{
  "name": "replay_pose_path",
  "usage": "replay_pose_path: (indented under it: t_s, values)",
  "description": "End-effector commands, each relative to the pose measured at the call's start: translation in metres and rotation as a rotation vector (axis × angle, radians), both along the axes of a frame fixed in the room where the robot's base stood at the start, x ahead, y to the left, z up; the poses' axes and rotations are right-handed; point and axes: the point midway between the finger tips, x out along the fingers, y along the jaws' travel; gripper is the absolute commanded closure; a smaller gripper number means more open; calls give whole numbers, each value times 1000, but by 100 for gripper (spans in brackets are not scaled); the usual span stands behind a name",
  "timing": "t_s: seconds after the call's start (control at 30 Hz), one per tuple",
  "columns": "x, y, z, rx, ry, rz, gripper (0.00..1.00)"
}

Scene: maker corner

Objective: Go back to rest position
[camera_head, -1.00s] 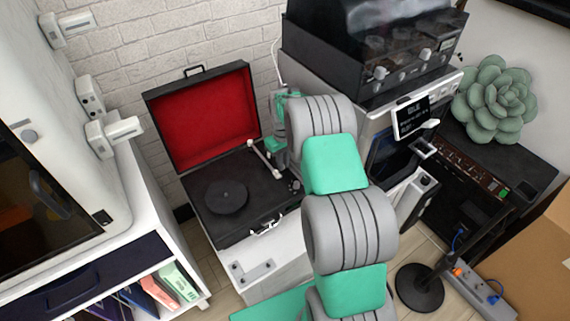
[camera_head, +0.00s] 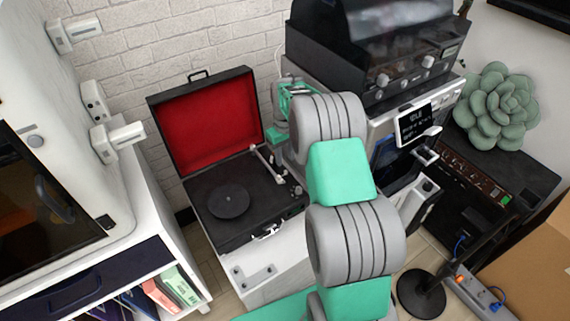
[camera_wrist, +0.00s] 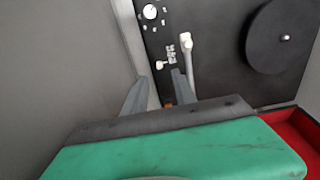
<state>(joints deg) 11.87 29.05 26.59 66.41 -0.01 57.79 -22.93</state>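My gripper (camera_wrist: 161,80) shows in the wrist view with its two grey fingers apart and nothing between them. It is above the right side of the black record player (camera_wrist: 215,75), near its small knobs and white tonearm. In the head view my arm reaches up from the bottom, and its green and grey wrist end is by the right edge of the red-lined open lid. The fingers are hidden there behind my arm. The record player (camera_head: 205,220) stands open on a white cabinet, with a dark round platter.
A machine with a dark hood (camera_head: 375,50) and a small screen stands close right of my arm. A green succulent (camera_head: 497,105) is at the far right. A white shelf unit (camera_head: 150,225) is at the left. A round black stand base (camera_head: 421,291) and a power strip (camera_head: 480,300) are at lower right.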

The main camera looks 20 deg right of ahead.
Motion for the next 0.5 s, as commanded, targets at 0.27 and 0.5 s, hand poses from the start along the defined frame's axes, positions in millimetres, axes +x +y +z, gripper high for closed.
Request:
replay_pose_path:
  t_s: [0.27,0.5]
  values:
    - [0,0,23,1,2,1,67]
    - [0,0,22,1,1,0,67]
